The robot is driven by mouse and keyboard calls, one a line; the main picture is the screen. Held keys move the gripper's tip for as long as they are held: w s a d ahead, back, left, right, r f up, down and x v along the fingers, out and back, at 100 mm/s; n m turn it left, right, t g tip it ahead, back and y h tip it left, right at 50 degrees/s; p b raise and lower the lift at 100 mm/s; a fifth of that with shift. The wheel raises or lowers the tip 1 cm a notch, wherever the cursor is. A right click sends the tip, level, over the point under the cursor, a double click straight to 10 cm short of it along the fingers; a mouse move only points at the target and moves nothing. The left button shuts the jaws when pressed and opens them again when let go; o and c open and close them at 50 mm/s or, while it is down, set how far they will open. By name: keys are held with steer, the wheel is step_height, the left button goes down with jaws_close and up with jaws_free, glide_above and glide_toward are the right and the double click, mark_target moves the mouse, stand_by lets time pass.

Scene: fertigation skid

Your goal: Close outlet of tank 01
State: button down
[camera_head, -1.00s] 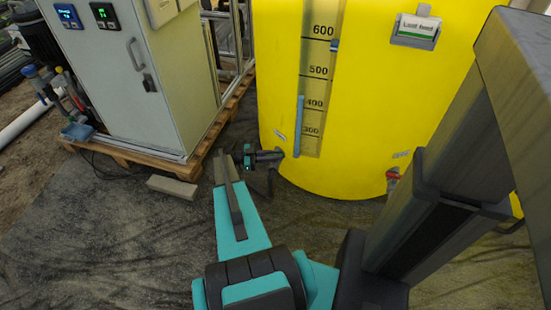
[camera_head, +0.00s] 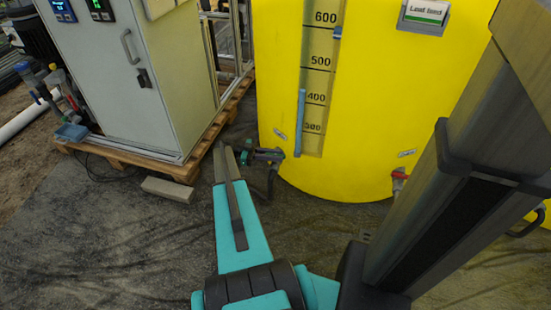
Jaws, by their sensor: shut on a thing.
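A large yellow tank (camera_head: 374,107) with a level scale stands at the upper middle. No tank number is readable on it. My gripper (camera_head: 272,156) is small and dark, beyond the teal wrist part, at the tank's lower left edge. It is shut on a dark fitting there, which looks like an outlet valve handle. The jaws and most of the fitting are hidden or too small to make out, so I cannot tell the handle's angle. A small tag (camera_head: 281,134) is above it. A second valve with a red handle (camera_head: 399,179) is at the tank's lower right.
A grey control cabinet (camera_head: 170,95) stands on a wooden pallet (camera_head: 120,155) at the left. A grey block (camera_head: 168,189) lies on the floor before it. A dark hose (camera_head: 271,182) hangs below the fitting. The dark floor mat (camera_head: 110,240) in front is mostly clear.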

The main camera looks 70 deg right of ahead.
stand_by(0.4)
steer(key=c, duration=1.7)
jaws_free()
